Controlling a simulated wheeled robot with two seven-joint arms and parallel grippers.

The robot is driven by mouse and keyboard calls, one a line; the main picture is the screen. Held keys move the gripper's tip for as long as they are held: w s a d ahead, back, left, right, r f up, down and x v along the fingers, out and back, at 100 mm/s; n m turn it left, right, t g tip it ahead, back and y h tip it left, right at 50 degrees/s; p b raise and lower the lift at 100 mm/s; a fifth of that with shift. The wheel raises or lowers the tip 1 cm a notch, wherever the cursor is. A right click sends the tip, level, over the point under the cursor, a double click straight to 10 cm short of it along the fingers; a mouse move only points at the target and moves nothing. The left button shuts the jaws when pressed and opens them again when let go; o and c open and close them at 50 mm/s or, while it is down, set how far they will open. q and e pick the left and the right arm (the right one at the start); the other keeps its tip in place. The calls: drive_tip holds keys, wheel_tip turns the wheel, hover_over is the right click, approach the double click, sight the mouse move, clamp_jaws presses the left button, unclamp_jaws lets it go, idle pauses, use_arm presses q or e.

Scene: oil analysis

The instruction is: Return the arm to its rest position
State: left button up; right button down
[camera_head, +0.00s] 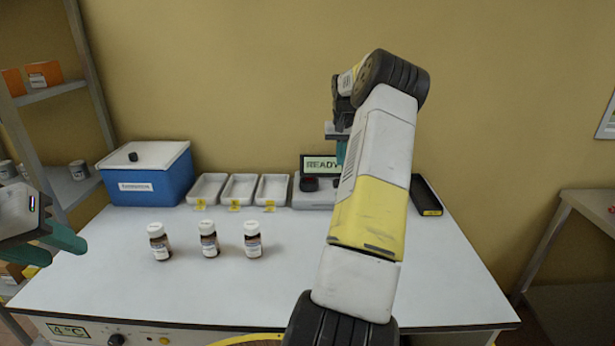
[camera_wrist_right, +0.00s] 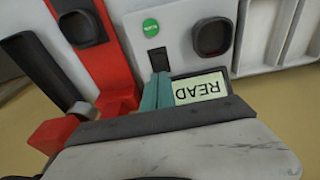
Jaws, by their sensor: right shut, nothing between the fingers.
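My right arm (camera_head: 375,170) reaches up across the head view, raised over the table. My right gripper (camera_head: 341,152) is partly hidden behind it, in front of the analyser (camera_head: 312,197) with its READY screen (camera_head: 320,163). In the right wrist view the teal fingers of my right gripper (camera_wrist_right: 157,80) are together and empty, beside the upside-down screen (camera_wrist_right: 203,88). My left gripper (camera_head: 66,252) is at the left edge of the head view, its teal fingers apart, with nothing seen between them.
Three brown bottles (camera_head: 209,239) with white caps stand on the white table (camera_head: 240,290). Behind them are a blue cooler box (camera_head: 150,190) and three white trays (camera_head: 239,190). A black tray (camera_head: 425,195) lies right of my arm.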

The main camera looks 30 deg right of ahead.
drive_tip(key=s+a+r+n+t, duration=0.1)
drive_tip(key=s+a+r+n, duration=0.15)
drive_tip(key=a+r, duration=0.7)
drive_tip(key=s+a+r+n+t, duration=0.1)
drive_tip(key=s+a+r, duration=0.4)
drive_tip(key=a, duration=0.8)
drive_tip(key=s+a+n+t+y, duration=0.1)
drive_tip(key=s+a, duration=0.7)
drive_tip(key=s, duration=0.4)
drive_tip(key=s+a+n+t+y, duration=0.1)
drive_tip(key=s+a+n+y, duration=0.1)
drive_tip(key=s+a, duration=0.7)
drive_tip(key=s, duration=0.2)
drive_tip(key=shift+s+a+t, duration=0.15)
drive_tip(key=shift+s+t, duration=0.15)
drive_tip(key=shift+s, duration=0.1)
